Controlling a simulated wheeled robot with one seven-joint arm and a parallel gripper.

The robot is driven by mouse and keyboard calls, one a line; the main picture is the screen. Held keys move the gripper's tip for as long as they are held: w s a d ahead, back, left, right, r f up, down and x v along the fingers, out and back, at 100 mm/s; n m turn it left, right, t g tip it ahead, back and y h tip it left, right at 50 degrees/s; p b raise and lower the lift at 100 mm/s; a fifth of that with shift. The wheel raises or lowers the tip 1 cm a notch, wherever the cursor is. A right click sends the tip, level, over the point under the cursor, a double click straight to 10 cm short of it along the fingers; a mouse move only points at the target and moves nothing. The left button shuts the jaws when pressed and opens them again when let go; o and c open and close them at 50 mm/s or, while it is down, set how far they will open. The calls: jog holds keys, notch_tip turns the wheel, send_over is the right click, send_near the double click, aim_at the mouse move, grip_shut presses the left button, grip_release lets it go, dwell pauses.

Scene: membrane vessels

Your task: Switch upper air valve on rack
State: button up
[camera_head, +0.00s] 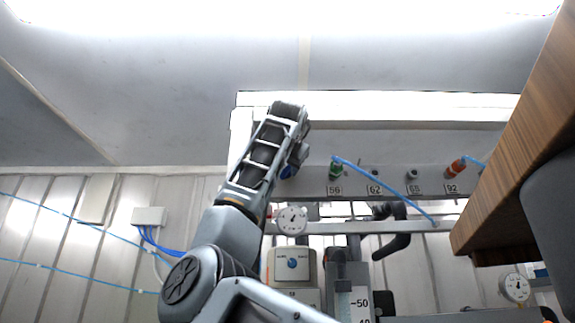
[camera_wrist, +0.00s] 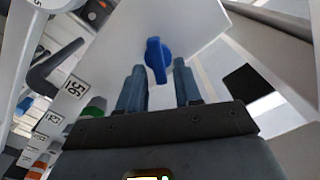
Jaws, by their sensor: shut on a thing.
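The blue valve handle (camera_wrist: 157,60) sits on a white rack panel (camera_wrist: 115,45) in the wrist view. My gripper (camera_wrist: 159,68) has one finger on each side of the handle and is shut on it. The handle's long side runs nearly in line with the fingers. The contact itself is hard to see from this angle. In the head view my arm reaches up to the left end of the rack (camera_head: 400,153), with a small blue part (camera_head: 294,158) beside my wrist. My wrist hides most of the valve area there.
Right of my wrist, the rack holds a green fitting (camera_head: 336,170) over label 56 and an orange fitting (camera_head: 458,167) over label 92. A blue hose (camera_head: 385,182) hangs across it. A gauge (camera_head: 291,220) is below. A wooden panel (camera_head: 515,150) juts in at right.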

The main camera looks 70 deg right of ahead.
jog(key=m, duration=0.7)
jog(key=f+m, duration=0.1)
jog(key=m, duration=0.3)
jog(key=shift+s+d, duration=0.15)
jog(key=shift+s, duration=0.2)
jog(key=shift+f+m, duration=0.1)
jog(key=shift+m, duration=0.3)
jog(key=o, duration=0.7)
jog(key=shift+b+v, duration=1.2)
jog(key=shift+v, duration=2.75)
jog(key=shift+w, duration=0.1)
